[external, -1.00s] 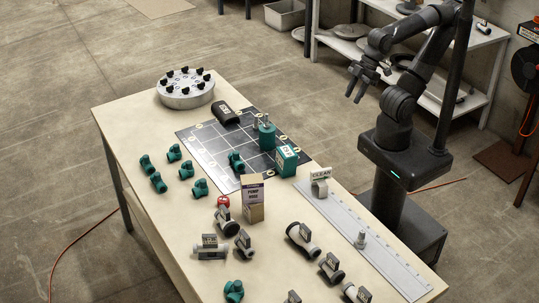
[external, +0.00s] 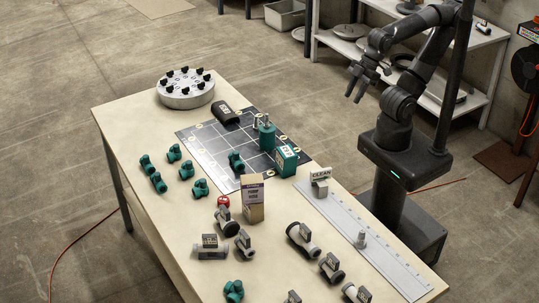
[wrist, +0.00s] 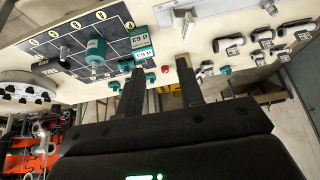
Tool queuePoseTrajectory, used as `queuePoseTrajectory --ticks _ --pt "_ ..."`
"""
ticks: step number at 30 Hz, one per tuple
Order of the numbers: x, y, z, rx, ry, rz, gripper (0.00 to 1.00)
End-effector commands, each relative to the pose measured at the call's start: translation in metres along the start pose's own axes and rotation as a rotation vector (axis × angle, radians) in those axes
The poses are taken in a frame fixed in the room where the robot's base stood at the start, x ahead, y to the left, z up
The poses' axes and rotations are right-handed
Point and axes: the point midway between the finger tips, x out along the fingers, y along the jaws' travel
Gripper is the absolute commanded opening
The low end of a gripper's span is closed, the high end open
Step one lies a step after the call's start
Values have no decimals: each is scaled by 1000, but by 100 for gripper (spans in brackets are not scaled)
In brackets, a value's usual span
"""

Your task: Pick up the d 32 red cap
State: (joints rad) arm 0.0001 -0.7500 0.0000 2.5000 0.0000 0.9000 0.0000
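A small red cap (external: 223,202) lies on the workbench (external: 140,235), just left of an upright cardboard box (external: 252,203) and behind grey pipe fittings. In the wrist view the red cap (wrist: 166,69) appears small, between my fingertips in the picture but well beyond them. Its size marking cannot be read. My gripper (external: 365,85) is raised beyond the bench's right side, far from the cap. Its two fingers are spread and empty; the wrist view also shows my gripper (wrist: 160,67) open.
Teal fittings (external: 200,187) lie left of a black gridded mat (external: 205,150). A round grey holder (external: 186,95) is at the far end. A long pale strip (external: 340,218) with a sign runs along the right edge.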

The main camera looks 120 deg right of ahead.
Motion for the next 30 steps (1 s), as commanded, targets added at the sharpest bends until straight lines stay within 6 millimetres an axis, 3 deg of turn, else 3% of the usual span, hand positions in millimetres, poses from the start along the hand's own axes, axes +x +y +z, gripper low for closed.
queuePoseTrajectory --ticks 8,19,26,30 --pt "0 0 0 0 0 0 36" --pt "0 0 0 0 0 0 66" --pt "0 0 0 2 0 0 67" --pt "2 0 -12 61 -9 -7 67"
